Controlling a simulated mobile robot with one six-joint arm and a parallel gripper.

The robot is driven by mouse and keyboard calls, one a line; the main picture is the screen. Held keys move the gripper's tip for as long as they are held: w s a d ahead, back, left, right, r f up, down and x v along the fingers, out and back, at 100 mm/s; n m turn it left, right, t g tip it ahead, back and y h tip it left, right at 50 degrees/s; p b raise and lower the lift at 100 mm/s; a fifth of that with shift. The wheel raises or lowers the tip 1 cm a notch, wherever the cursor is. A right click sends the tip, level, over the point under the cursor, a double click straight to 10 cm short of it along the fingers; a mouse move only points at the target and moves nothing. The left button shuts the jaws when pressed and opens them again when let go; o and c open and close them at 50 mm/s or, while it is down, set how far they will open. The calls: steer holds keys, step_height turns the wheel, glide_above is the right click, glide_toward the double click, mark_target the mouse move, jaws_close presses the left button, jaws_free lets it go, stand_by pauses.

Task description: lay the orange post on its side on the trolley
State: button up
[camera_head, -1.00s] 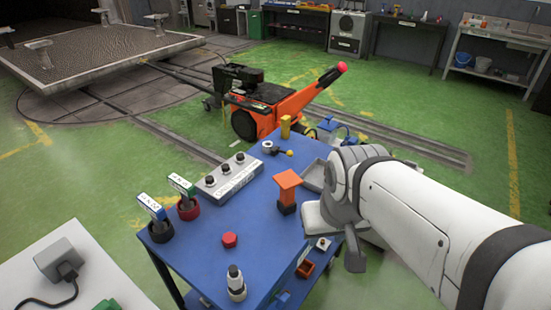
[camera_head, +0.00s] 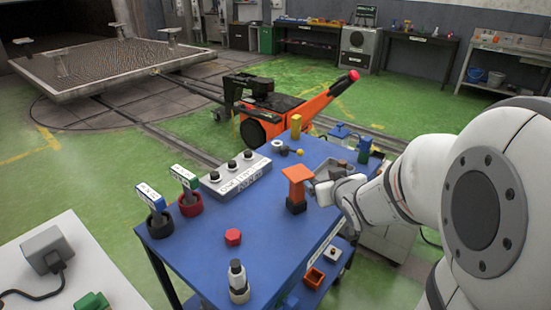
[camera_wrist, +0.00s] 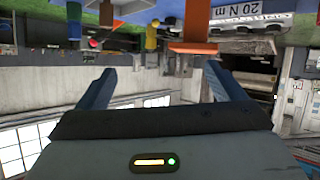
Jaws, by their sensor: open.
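The orange post (camera_head: 297,186) stands upright on the blue trolley (camera_head: 268,225), right of its middle. It has a wide flat orange top and a dark foot. My gripper (camera_head: 336,190) is just right of the post in the head view, at about its height, with a gap that is hard to judge. In the wrist view my gripper (camera_wrist: 160,68) is open, with nothing between its two fingers. That view is upside down. An orange shape (camera_wrist: 205,47), apparently the post, shows at its top edge, beyond the fingertips.
A grey tray (camera_head: 318,176) lies behind my gripper. A switch box (camera_head: 236,175), a red knob (camera_head: 233,237), a dark-and-white bottle-like piece (camera_head: 238,280), two labelled holders (camera_head: 156,215) and a yellow post (camera_head: 296,127) share the top. Bare blue surface lies left of the post.

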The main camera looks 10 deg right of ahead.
mark_target(298, 172)
steer(key=w+a+f+n+t+y+b, duration=0.1)
steer(key=w+a+y, duration=0.1)
steer(key=w, duration=0.1)
steer(key=w+a+f+t+y+b, duration=0.1)
steer(key=w+a+f+y, duration=0.1)
steer(key=w, duration=0.1)
steer(key=w+a+f+n+t+y+b, duration=0.1)
steer(key=w+a+y, duration=0.1)
steer(key=w, duration=0.1)
steer(key=shift+w+f+n+t+y+b, duration=0.3)
steer(key=shift+f+y+b, duration=0.05)
steer(key=shift+y, duration=0.05)
steer(key=shift+c, duration=0.2)
jaws_close()
stand_by(0.9)
